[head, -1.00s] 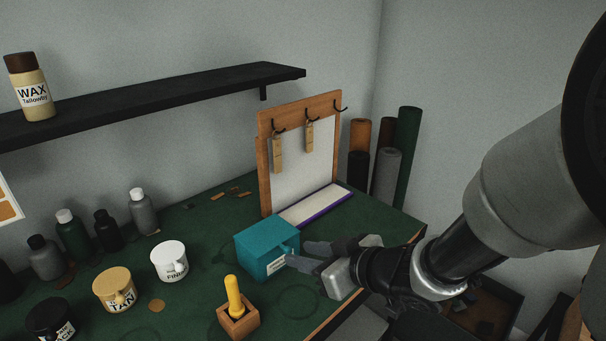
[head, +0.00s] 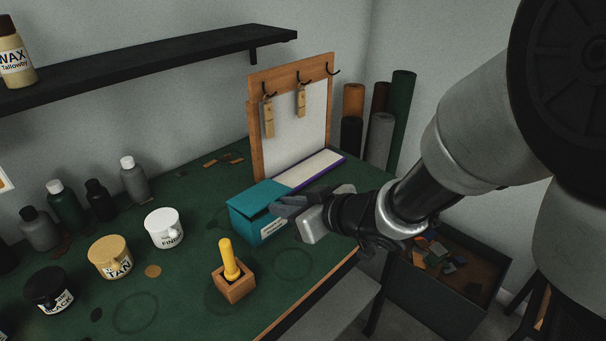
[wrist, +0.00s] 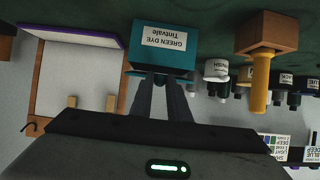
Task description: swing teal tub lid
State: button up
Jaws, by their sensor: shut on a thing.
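The teal tub (head: 246,228) stands on the green bench top, with a white label on its front face. The wrist view shows the tub upside down, and its label (wrist: 164,40) reads "GREEN DYE Tintvale". The tub's lid (head: 256,194) is tilted up a little at the front, with a dark gap under its front edge. My gripper (head: 278,207) reaches in from the right and is shut on the lid's front edge. In the wrist view its fingers (wrist: 160,84) meet at that edge and hide the exact grip.
A yellow-handled tool in a wooden block (head: 236,287) stands in front of the tub. A white FINISH pot (head: 163,228) and a TAN pot (head: 110,257) are to the left. A hook board (head: 290,125) stands behind. An open scrap bin (head: 445,285) is below right.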

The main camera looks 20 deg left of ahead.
jog(key=shift+w+a+r, duration=0.1)
jog(key=shift+a+r, duration=0.1)
jog(key=shift+r, duration=0.5)
jog(key=shift+r+p, duration=0.1)
jog(key=shift+p, duration=0.2)
jog(key=r+p, duration=0.1)
jog(key=a+r+p, duration=0.1)
jog(key=r+p, duration=0.1)
jog(key=shift+w+a, duration=0.15)
jog(key=shift+w, duration=0.2)
jog(key=shift+a, duration=0.1)
jog(key=shift+w+a+r+p, duration=0.3)
jog(key=shift+a+r+p, duration=0.25)
jog(key=shift+r+p, duration=0.15)
jog(key=shift+w+a+r+p, duration=0.3)
jog(key=shift+a+r+p, duration=0.25)
jog(key=shift+r+p, duration=0.1)
